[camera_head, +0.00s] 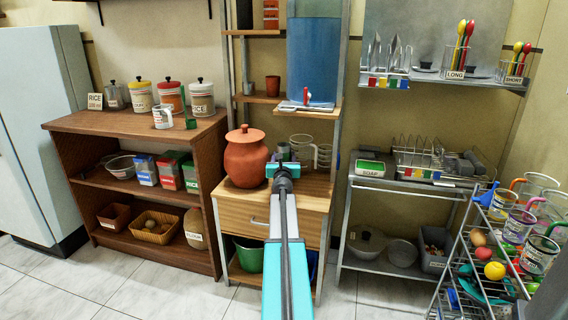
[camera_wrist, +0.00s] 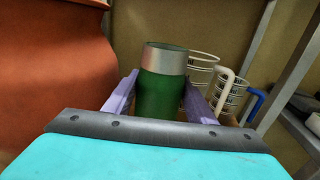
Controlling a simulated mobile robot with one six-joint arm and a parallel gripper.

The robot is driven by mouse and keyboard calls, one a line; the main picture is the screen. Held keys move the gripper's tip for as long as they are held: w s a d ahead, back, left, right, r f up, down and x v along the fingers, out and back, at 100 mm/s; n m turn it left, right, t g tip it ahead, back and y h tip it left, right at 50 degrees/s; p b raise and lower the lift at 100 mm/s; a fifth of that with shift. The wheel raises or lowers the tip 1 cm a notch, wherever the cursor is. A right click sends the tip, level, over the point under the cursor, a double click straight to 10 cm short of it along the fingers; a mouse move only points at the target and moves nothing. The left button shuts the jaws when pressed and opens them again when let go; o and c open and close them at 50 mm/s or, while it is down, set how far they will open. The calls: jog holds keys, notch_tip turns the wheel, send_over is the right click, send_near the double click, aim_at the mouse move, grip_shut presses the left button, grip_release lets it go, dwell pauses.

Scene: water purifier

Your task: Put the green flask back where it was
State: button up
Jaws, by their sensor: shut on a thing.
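The green flask (camera_wrist: 160,90) with a silver top band stands upright between the two purple fingers of my gripper (camera_wrist: 160,97) in the wrist view. The fingers are shut on its sides. In the head view the flask (camera_head: 283,149) shows just beyond my gripper (camera_head: 284,164), over the small wooden cabinet (camera_head: 262,213) below the blue water tank (camera_head: 313,55). My gripper hides most of the flask there. Whether its base touches the cabinet top is hidden.
A large terracotta pot (camera_head: 246,160) stands close on the left. Clear measuring cups (camera_head: 302,150) with handles stand close behind and to the right. A metal rack post (camera_head: 337,110) rises on the right. The front right of the cabinet top is bare.

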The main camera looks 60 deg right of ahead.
jog(key=shift+f, duration=0.3)
jog(key=shift+f, duration=0.1)
jog(key=o, duration=1.3)
jog(key=v, duration=1.2)
dwell(0.6)
